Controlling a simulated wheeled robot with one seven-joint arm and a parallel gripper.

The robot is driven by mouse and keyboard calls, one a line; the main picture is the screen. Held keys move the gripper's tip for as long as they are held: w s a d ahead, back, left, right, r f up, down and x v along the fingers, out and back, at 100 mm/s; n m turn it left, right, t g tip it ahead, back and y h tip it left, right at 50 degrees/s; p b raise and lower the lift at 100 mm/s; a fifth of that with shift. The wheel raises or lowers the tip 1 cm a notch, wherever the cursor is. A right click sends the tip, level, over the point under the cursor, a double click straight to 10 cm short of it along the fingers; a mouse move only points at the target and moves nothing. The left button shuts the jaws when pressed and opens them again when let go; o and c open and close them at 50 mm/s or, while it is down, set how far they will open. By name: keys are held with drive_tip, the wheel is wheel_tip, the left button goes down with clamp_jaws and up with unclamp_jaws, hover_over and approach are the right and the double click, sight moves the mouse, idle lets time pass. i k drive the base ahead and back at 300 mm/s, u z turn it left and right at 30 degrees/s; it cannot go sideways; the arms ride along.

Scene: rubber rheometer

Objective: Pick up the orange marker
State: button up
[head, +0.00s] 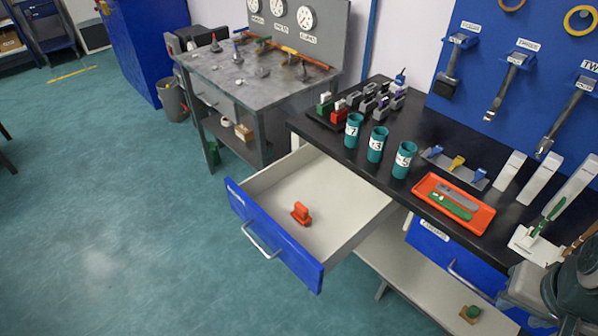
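A small orange block-like piece with an upright tab (301,212), the only thing that fits the orange marker, sits alone on the white floor of the open drawer (345,222). The drawer has a blue front with a metal handle and is pulled out from under the black bench. Part of what looks like my arm shows at the lower right edge, far to the right of the drawer. No gripper fingers can be made out, and nothing touches the orange piece.
The black bench (470,160) carries teal numbered cups (376,145), a rack of small coloured blocks (338,112) and an orange tray (429,191). A grey workbench (255,85) stands behind. A lower shelf (405,275) is right of the drawer. The floor at left is clear.

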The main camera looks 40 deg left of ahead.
sight(300, 214)
drive_tip(key=u, duration=1)
drive_tip(key=i, duration=0.85)
drive_tip(key=u, duration=0.95)
